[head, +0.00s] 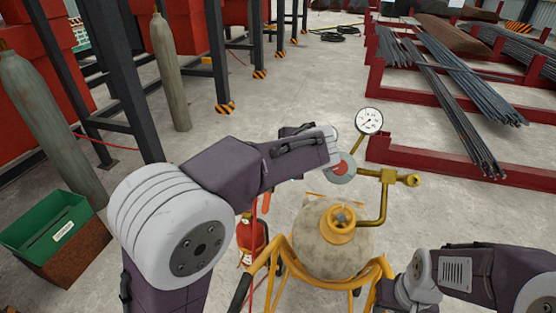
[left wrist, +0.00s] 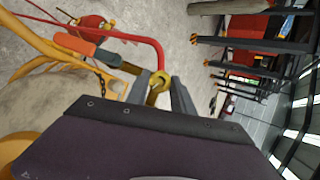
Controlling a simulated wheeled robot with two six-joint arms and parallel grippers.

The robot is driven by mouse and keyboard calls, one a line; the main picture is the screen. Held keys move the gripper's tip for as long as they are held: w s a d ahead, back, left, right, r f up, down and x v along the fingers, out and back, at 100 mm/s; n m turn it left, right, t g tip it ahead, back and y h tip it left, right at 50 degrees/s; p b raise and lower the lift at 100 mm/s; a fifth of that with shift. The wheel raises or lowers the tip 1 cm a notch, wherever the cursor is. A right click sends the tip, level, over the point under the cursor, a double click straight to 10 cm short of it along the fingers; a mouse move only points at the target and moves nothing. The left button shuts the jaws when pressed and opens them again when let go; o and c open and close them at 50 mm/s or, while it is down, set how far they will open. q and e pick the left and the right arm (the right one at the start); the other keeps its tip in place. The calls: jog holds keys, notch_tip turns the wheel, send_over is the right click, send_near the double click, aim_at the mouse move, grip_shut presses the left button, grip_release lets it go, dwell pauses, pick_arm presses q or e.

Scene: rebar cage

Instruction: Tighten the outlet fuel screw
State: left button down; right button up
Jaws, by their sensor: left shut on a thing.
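In the left wrist view my left gripper (left wrist: 163,80) is shut, with the brass-coloured outlet fuel screw (left wrist: 158,90) between its fingers. A bent red pipe (left wrist: 135,37) runs to that spot.
A pressure gauge (head: 369,121) stands above the pipe. A red extinguisher (head: 250,240) is left of the tank. A green bin (head: 50,225) and grey cylinders (head: 170,75) stand at left. Rebar (head: 455,95) lies on red racks (head: 460,175) at right. Open concrete floor lies between.

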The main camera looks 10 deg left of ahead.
dwell(0.4)
pick_arm(q)
jog(key=c, duration=1.4)
grip_release()
jog(key=shift+o, duration=0.2)
jog(key=b+v, duration=0.1)
jog(key=v, duration=0.8)
